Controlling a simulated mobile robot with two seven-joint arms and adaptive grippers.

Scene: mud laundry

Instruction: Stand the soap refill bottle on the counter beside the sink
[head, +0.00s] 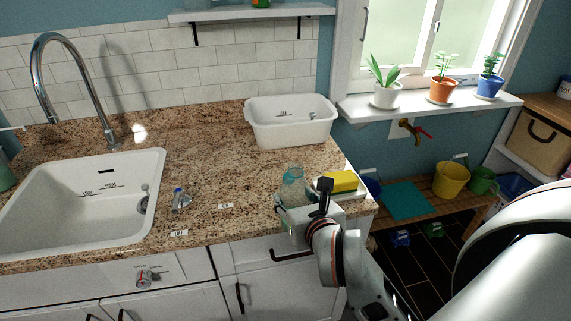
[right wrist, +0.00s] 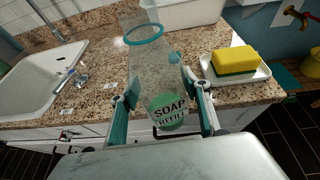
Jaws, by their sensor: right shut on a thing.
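The soap refill bottle (head: 292,188) is clear with a teal ring near its top. In the right wrist view the bottle (right wrist: 158,68) shows a green "SOAP REFILL" label low on its body. My right gripper (head: 301,196) is shut on it, one finger on each side, at the counter's front edge near the right end. Whether its base touches anything is hidden. The granite counter (head: 215,160) runs behind it, and the white sink (head: 85,200) is set into the counter at the left. My left gripper is not in view.
A yellow sponge (head: 342,181) on a white dish is just right of the bottle. A white tub (head: 290,122) stands behind. A small blue-capped item (head: 179,199) lies right of the sink. The counter between this item and the tub is clear.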

